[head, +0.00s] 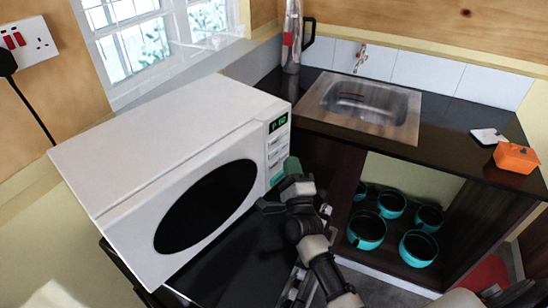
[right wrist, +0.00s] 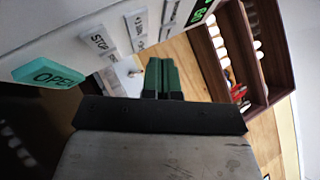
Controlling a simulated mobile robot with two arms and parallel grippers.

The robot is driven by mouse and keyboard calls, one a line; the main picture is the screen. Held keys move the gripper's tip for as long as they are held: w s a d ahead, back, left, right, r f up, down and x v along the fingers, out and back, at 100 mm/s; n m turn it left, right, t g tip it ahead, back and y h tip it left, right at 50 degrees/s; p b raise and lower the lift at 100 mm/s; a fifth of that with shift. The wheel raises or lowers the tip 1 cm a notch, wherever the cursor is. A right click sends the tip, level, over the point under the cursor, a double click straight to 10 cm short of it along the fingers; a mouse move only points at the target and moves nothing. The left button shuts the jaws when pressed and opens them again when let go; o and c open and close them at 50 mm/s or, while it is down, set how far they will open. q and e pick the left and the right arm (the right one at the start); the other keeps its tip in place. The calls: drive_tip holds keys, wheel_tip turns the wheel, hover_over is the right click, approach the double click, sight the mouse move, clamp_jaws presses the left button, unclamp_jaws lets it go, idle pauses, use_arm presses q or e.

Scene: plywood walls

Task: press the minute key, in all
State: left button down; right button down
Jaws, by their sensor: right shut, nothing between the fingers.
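A white microwave (head: 170,150) stands on a dark surface at the left of the head view. Its control panel has a lit green display (head: 278,123), which also shows in the right wrist view (right wrist: 203,10), a column of white keys (head: 276,150) and a teal OPEN button (right wrist: 48,74). In the right wrist view the STOP key (right wrist: 98,41) is readable; the smaller labels above it, including the minute key's, are hard to read. My right gripper (head: 291,165) is shut and empty, its green fingertips (right wrist: 160,66) close to the panel's lower keys. Contact cannot be told. My left gripper is out of view.
A dark counter with a metal sink (head: 365,104) lies right of the microwave. Several teal pots (head: 367,230) stand on the shelf below. An orange object (head: 515,157) lies at the counter's right.

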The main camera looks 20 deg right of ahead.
drive_tip(key=shift+w+a, duration=0.4)
drive_tip(key=shift+w, duration=0.3)
drive_tip(key=shift+w+b, duration=0.1)
drive_tip(key=shift+b, duration=0.25)
idle(1.3)
drive_tip(key=shift+w+a, duration=0.2)
drive_tip(key=shift+w, duration=0.1)
drive_tip(key=shift+w+a+b, duration=0.15)
drive_tip(key=shift+w+b, duration=0.15)
drive_tip(key=shift+b, duration=0.05)
idle(0.6)
drive_tip(key=shift+s, duration=0.1)
drive_tip(key=shift+s+d, duration=0.35)
drive_tip(key=shift+s, duration=0.3)
